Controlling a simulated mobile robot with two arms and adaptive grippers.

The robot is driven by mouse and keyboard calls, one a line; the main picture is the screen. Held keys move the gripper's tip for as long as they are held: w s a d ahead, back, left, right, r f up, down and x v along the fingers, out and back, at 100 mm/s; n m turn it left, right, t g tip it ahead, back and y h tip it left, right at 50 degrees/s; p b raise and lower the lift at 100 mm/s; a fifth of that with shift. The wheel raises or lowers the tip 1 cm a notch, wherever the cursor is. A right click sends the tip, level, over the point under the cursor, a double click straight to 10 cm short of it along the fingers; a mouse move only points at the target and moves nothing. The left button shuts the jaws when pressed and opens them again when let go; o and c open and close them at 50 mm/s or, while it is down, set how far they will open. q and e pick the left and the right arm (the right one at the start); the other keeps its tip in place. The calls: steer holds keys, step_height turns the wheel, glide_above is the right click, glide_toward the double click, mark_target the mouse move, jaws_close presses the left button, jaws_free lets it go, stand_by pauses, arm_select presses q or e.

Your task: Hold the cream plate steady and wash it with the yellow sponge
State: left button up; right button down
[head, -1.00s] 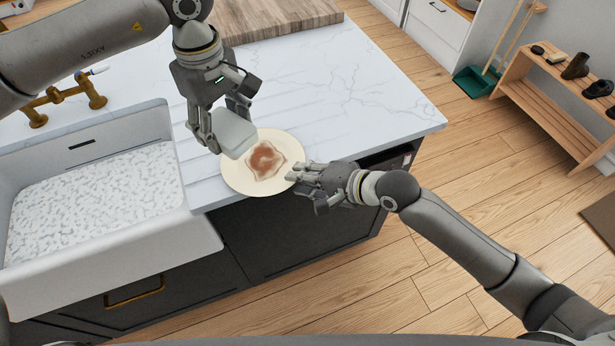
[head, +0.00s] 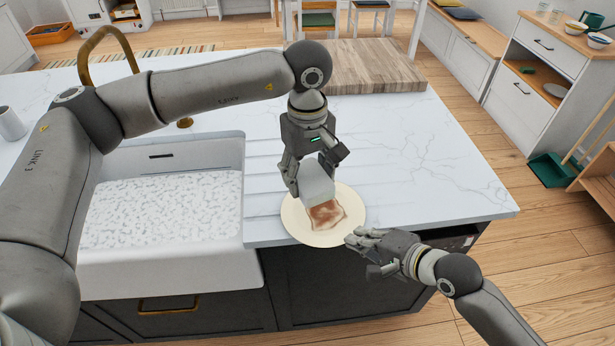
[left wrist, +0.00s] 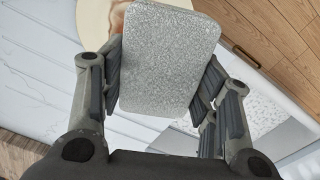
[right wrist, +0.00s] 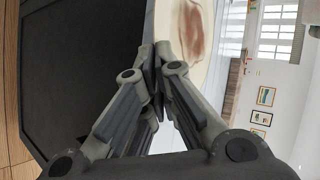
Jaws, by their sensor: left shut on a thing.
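The cream plate (head: 293,222) lies at the counter's front edge, with a reddish-brown stain (head: 326,214) on it. My left gripper (head: 311,181) points down over the plate's far side and is shut on a pale grey, speckled sponge block (head: 318,184); no yellow shows on it. The block fills the left wrist view (left wrist: 170,60), with the plate behind it. I cannot tell whether it touches the plate. My right gripper (head: 368,240) is at the plate's near right rim. In the right wrist view its fingertips (right wrist: 157,52) close together at the rim of the plate (right wrist: 215,20).
A white sink (head: 235,200) with a speckled bottom is left of the plate. A brass tap (head: 90,48) stands behind it. A wooden board (head: 365,65) lies at the counter's back. The marble counter (head: 430,160) to the right is clear.

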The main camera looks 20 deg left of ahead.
mark_target(323, 207)
arm_select(q)
steer(key=w+f+m, duration=0.1)
steer(key=f, duration=0.1)
steer(key=w+d+f+m, duration=0.1)
steer(key=f, duration=0.2)
steer(key=w+d+f+m, duration=0.1)
steer(key=w+f, duration=0.1)
steer(key=shift+d+f+m, duration=0.25)
steer(key=shift+f+m, duration=0.15)
steer(key=shift+f, duration=1.7)
steer(key=shift+f, duration=0.4)
steer(key=shift+w, duration=0.15)
